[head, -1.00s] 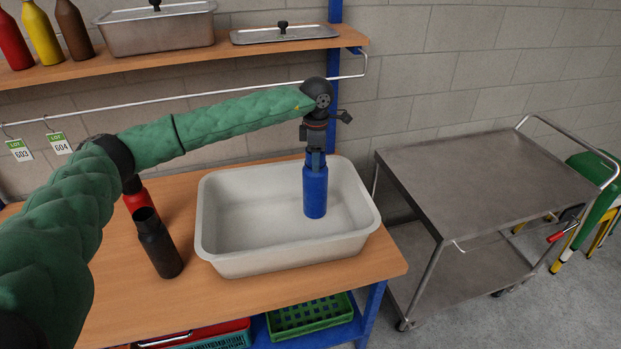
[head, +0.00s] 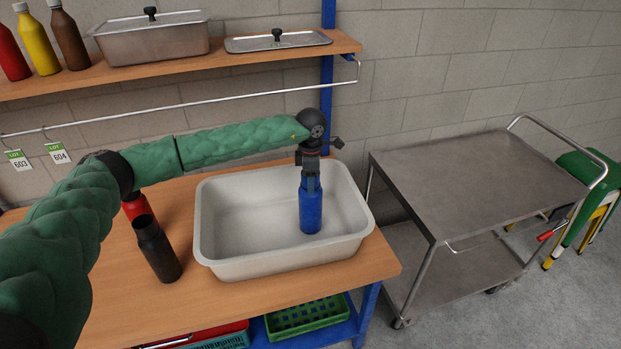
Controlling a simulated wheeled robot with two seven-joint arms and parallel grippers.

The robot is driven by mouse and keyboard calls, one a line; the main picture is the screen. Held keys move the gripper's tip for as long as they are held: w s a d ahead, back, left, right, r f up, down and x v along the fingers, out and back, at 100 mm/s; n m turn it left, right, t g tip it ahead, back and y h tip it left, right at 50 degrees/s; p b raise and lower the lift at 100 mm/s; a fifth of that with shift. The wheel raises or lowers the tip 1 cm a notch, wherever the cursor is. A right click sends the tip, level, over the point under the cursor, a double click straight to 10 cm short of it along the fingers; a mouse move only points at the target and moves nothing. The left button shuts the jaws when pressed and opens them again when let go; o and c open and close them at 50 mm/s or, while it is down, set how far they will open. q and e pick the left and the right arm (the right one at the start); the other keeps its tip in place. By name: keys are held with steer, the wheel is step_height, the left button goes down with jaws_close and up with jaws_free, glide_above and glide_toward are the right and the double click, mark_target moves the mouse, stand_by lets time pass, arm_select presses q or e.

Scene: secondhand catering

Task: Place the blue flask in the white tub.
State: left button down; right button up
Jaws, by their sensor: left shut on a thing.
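The blue flask (head: 311,212) is upright inside the white tub (head: 214,262), toward its right side. My left gripper (head: 311,182) is shut on the top of the flask from above. The flask's base looks low in the tub, at or close to its floor; I cannot tell whether it touches. The tub stands on the wooden table and holds nothing else that I can see. My right gripper is not in view.
A black flask (head: 157,250) and a red flask (head: 136,205), partly hidden by my arm, stand left of the tub on the table (head: 200,315). A shelf (head: 230,55) and rail run behind. A steel trolley (head: 470,185) stands at the right.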

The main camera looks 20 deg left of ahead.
arm_select(q)
steer(key=shift+f, duration=0.1)
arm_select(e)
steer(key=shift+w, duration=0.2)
arm_select(q)
steer(key=c, duration=0.6)
jaws_free()
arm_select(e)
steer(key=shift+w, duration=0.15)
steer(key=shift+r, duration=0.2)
arm_select(q)
steer(key=shift+r+b, duration=0.4)
steer(key=shift+r, duration=0.2)
step_height(320, 180, up, 4)
steer(key=shift+f+b, duration=0.1)
steer(key=shift+b, duration=0.9)
step_height(320, 180, up, 5)
steer(key=shift+r+b, duration=0.15)
steer(key=shift+b, duration=0.75)
steer(key=shift+r, duration=1)
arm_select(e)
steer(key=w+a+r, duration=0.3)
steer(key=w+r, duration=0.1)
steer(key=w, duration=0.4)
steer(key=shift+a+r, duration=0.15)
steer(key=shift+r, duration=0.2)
arm_select(q)
steer(key=shift+f, duration=0.1)
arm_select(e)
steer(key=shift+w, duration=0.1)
